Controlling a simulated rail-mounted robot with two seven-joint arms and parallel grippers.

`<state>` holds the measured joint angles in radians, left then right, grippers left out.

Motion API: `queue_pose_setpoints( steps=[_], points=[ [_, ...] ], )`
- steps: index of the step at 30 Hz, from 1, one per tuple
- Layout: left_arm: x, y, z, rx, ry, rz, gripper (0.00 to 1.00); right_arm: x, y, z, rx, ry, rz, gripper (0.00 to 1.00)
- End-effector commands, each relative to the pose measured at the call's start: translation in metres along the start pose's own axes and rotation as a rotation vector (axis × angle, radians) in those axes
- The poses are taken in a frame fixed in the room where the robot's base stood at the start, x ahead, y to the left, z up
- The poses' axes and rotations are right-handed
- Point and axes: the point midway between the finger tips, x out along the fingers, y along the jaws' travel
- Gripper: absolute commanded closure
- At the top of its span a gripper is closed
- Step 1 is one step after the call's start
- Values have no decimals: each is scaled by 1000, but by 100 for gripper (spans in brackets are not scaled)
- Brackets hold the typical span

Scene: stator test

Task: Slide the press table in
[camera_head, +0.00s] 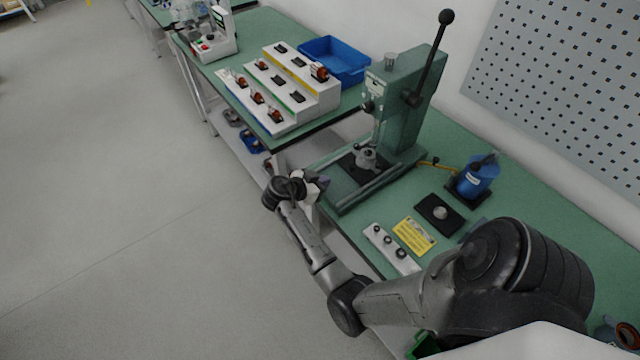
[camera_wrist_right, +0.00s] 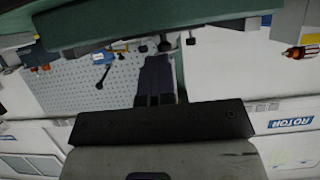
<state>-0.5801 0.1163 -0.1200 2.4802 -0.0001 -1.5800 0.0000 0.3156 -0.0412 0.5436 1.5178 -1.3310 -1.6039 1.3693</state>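The green arbor press (camera_head: 405,105) stands on the bench with its black-knobbed lever raised. Its press table (camera_head: 352,166) is a dark plate low at the front of the press, between rails, with a grey metal fixture (camera_head: 366,157) on or over it. My right gripper (camera_head: 322,184) is at the front left corner of the press base, close to the bench edge. In the right wrist view its dark fingers (camera_wrist_right: 156,78) lie side by side, shut, with nothing visible between them. I cannot tell whether they touch the press. My left gripper is not in view.
A stepped rack (camera_head: 285,90) with small parts and a blue bin (camera_head: 335,60) stand left of the press. A blue device (camera_head: 477,176), a black pad (camera_head: 438,213), a yellow label (camera_head: 414,236) and a white strip (camera_head: 390,249) lie to the right. The floor beside the bench is clear.

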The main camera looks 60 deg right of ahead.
Motion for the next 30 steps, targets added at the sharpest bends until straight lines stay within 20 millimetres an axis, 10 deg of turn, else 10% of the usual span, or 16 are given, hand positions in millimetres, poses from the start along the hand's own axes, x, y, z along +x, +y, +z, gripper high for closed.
queue_pose_setpoints(
  steps=[30],
  points=[
    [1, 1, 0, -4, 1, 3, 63, 18, 0, -8, 0, 0, 0, 100]
  ],
)
